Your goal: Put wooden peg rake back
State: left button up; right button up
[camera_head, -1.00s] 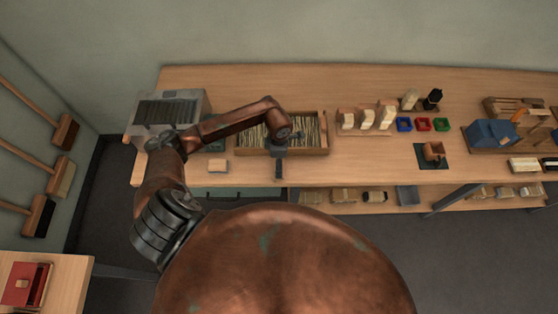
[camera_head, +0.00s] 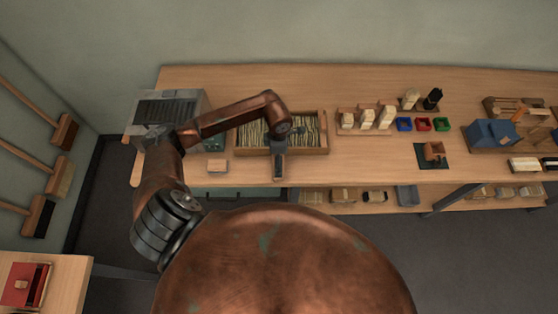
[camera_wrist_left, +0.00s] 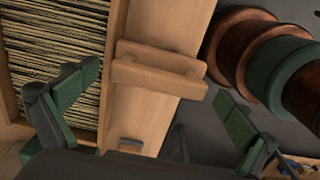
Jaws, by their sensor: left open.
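The light wooden piece that looks like the peg rake (camera_wrist_left: 160,70) shows in the left wrist view as two short bars joined at their ends. It lies at the table's front edge and partly overhangs it in the picture. My left gripper (camera_wrist_left: 150,110) is open, with one green finger on either side of the piece and apart from it. In the head view my left gripper (camera_head: 279,172) points down over the front edge, before the bristle tray, and hides the piece. My right gripper is not in view.
A wooden tray (camera_head: 322,150) of bristles lies just behind my left gripper. Coloured bins (camera_head: 422,124) and wooden blocks stand to the right.

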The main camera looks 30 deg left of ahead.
pick_arm(q)
notch_tip(320, 180, up, 9)
jog(key=shift+r+b, duration=0.15)
jog(key=shift+b, duration=0.3)
